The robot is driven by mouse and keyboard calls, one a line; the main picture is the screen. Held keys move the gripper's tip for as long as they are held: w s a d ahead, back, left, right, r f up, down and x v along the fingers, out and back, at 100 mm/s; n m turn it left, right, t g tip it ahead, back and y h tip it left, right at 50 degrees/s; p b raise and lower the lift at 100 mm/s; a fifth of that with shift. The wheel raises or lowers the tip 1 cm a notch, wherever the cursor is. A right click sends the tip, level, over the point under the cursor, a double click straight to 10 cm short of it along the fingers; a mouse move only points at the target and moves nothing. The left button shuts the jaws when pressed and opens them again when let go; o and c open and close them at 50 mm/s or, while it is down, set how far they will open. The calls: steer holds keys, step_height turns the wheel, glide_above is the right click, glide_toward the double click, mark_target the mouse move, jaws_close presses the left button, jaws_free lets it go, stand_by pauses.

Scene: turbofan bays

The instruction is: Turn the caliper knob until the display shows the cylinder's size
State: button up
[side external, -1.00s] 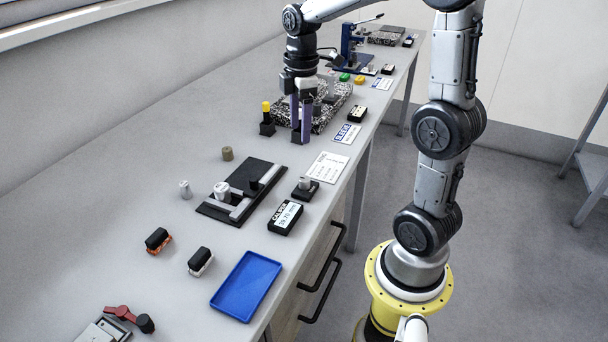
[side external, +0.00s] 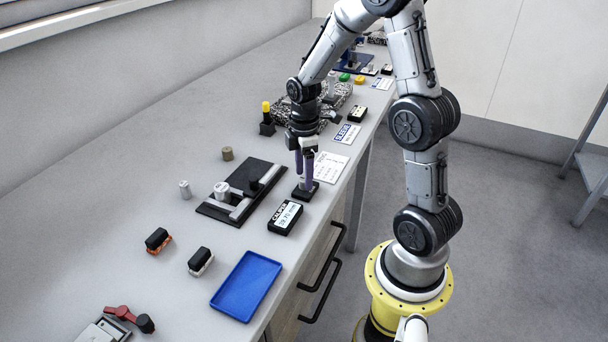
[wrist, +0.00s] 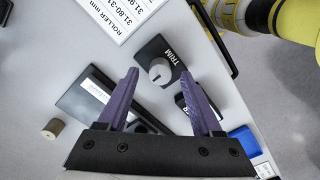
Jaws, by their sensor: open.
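The caliper (side external: 212,209) is a black plate with grey jaws on the bench. A silver cylinder (side external: 221,188) stands at its jaws. The black display box (side external: 285,218) in front carries a white readout, seemingly 19.70 mm, with the first digit unclear. The knob (wrist: 160,71) is a small grey dial with a white mark, on a black block (wrist: 176,57) labelled TRIM. My gripper (side external: 306,186) is open, pointing down at the knob block. In the wrist view the purple fingertips (wrist: 159,73) lie on either side of the knob. I cannot tell whether they touch it.
A grey cylinder (side external: 185,190) and an olive one (side external: 227,153) stand left of and behind the caliper. A printed roller size card (side external: 330,167) lies beyond the knob. A blue tray (side external: 246,286) and two black-topped blocks sit nearer the front.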

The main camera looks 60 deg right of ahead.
steer(key=shift+f, duration=0.5)
jaws_close()
